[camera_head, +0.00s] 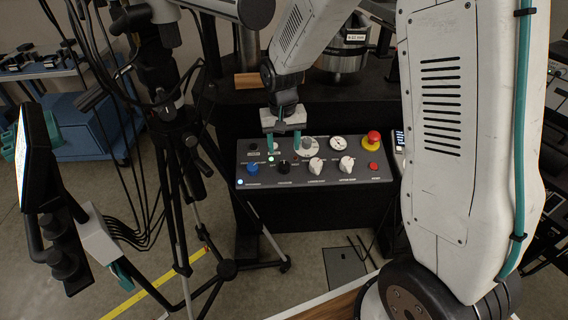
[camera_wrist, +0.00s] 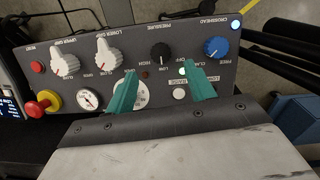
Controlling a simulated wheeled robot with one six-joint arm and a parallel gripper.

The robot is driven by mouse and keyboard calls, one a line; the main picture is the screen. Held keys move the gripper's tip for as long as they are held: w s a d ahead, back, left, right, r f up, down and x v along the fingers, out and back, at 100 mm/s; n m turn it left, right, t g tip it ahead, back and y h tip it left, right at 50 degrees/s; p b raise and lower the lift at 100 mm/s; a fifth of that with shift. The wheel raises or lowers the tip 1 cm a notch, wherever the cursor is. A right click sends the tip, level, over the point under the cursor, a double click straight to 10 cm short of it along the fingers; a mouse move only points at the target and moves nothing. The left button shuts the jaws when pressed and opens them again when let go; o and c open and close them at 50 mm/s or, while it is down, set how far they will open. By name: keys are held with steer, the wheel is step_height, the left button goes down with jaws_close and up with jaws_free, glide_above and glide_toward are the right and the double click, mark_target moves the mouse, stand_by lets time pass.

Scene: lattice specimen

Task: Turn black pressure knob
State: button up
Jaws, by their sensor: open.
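The black knob (camera_head: 283,167) sits on the sloped grey control panel (camera_head: 262,178), between a blue knob and two white knobs. It also shows in the wrist view (camera_wrist: 160,54), with small markings beside it that seem to read LOW and HIGH. My gripper (camera_head: 284,149) is open and empty, with two teal fingers hanging over the panel just behind the black knob. In the wrist view the fingertips (camera_wrist: 158,68) lie to either side of the knob's line, with the knob a little beyond them. I see no contact with the knob.
The blue knob (camera_wrist: 215,46) and white knobs (camera_wrist: 104,54) stand close on either side. A red emergency button (camera_head: 372,138) and a round gauge (camera_head: 338,143) are at the panel's right. A tripod (camera_head: 175,150) with cables stands left. The machine's metal column (camera_head: 342,60) rises behind.

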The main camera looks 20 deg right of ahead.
mark_target(284, 165)
step_height(284, 165, down, 8)
steer(key=shift+w+d+f, duration=0.1)
stand_by(0.4)
steer(key=c, duration=1)
